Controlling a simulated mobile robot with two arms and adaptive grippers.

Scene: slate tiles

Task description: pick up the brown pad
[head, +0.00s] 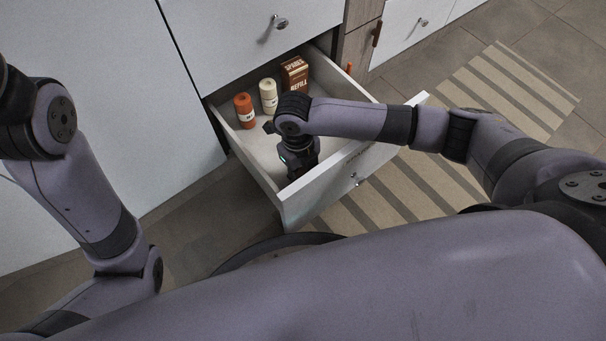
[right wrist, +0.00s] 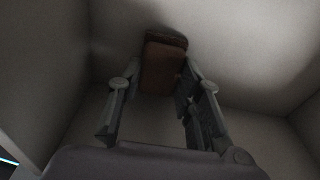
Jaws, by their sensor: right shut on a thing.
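The brown pad (right wrist: 163,66) shows in the right wrist view as a small brown block with rounded corners, between the tips of my right gripper (right wrist: 162,78). The gripper is shut on it, one finger at each side. In the head view my right gripper (head: 297,170) reaches down into the open drawer (head: 262,150), near its front panel; the pad is hidden there behind the gripper and arm. My left arm shows at the left of the head view, but its gripper is out of the picture.
An orange-red container (head: 245,111), a cream container (head: 268,96) and a brown box (head: 295,74) stand at the back of the drawer. The drawer's walls and front panel (head: 340,183) surround the gripper. A striped rug (head: 400,190) lies on the tiled floor.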

